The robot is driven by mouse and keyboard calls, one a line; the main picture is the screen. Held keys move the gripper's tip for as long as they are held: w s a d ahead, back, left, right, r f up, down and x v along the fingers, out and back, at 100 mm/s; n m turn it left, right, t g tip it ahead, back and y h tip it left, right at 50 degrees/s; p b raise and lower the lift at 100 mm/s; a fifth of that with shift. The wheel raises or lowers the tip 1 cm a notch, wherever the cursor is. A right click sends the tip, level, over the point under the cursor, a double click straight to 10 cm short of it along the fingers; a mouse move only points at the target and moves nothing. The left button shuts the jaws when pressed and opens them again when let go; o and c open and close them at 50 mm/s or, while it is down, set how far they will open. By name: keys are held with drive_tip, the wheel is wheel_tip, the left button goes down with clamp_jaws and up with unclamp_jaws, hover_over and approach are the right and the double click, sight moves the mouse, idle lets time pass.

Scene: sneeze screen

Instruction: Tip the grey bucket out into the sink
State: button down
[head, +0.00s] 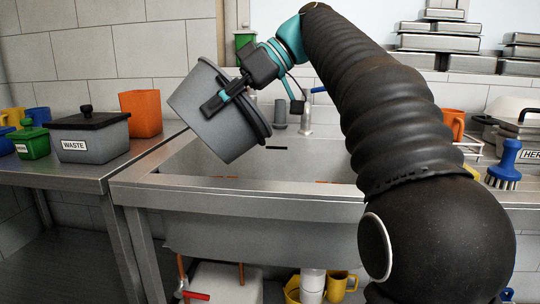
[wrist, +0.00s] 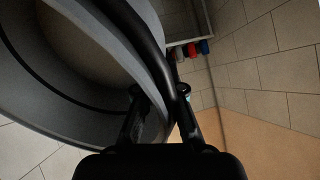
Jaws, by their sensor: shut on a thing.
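My gripper (head: 222,100) is shut on the bucket. In the wrist view the fingers (wrist: 162,105) close on the bucket's dark rim, and part of the grey inside (wrist: 60,100) shows curving away on the left. I cannot tell what is in the bucket. The sink's floor is mostly hidden by its front wall and my arm.
On the left counter stand a grey WASTE box with a black lid (head: 90,137), an orange container (head: 142,112) and a small green box (head: 32,140). A tap (head: 306,115) rises behind the sink. A blue brush (head: 506,165) stands at the right. Steel pans (head: 440,42) sit behind.

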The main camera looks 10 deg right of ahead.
drive_tip(key=shift+a+f, duration=0.1)
drive_tip(key=shift+f, duration=0.05)
drive_tip(key=shift+s+a+h, duration=0.1)
drive_tip(key=shift+h, duration=0.2)
drive_tip(key=shift+s+a+f+h+p, duration=0.15)
drive_tip(key=shift+a+h+p, duration=0.35)
drive_tip(key=shift+h, duration=0.2)
drive_tip(key=shift+a+f+t+h, duration=0.25)
drive_tip(key=shift+f+t+h, duration=0.2)
drive_tip(key=shift+h, duration=0.15)
drive_tip(key=h, duration=0.2)
drive_tip(key=shift+s+a+r+n+t+h, duration=0.1)
drive_tip(key=shift+a+r+n+t+h, duration=0.2)
drive_tip(key=shift+a+r+h, duration=0.1)
drive_tip(key=shift+d+f, duration=0.1)
